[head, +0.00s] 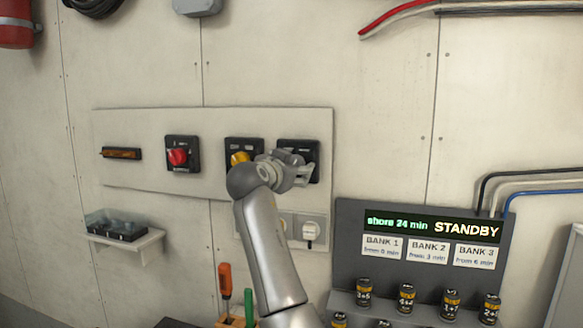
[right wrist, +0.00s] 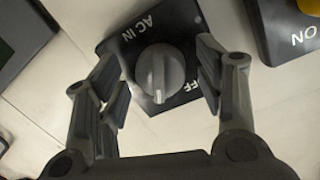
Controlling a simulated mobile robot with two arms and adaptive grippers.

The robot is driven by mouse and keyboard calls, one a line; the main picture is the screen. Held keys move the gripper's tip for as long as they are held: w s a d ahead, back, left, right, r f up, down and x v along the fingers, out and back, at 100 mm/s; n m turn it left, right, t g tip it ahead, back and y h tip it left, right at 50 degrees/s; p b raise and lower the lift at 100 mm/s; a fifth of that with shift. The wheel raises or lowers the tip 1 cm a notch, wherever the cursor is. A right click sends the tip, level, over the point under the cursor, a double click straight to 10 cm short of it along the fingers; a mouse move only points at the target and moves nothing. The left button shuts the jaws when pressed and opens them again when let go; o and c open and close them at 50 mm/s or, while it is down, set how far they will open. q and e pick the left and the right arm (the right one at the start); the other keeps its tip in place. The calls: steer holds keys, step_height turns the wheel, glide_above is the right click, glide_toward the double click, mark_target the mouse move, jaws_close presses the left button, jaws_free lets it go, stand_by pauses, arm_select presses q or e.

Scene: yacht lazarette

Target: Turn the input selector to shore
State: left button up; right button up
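The input selector is a grey round knob (right wrist: 165,72) with a raised grip bar, on a black plate (right wrist: 130,38) marked "AC IN" and "OFF" in the right wrist view. In the head view its black plate (head: 312,147) is at the right end of the wall panel, and my gripper hides the knob. My right gripper (head: 300,168) is in front of it. Its two fingers are apart, one on each side of the knob, with a visible gap on the left; contact on the right cannot be told. My left gripper is not in view.
A yellow-knob switch (head: 240,157) sits just left of the selector, and a red-knob switch (head: 178,156) farther left. A display (head: 432,226) below right reads "shore 24 min STANDBY". Several labelled cylinders stand under it. Screwdrivers (head: 225,281) stand in a holder below.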

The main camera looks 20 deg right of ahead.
steer(key=shift+s+r, duration=0.1)
step_height(320, 180, up, 10)
steer(key=shift+f, duration=0.1)
stand_by(0.5)
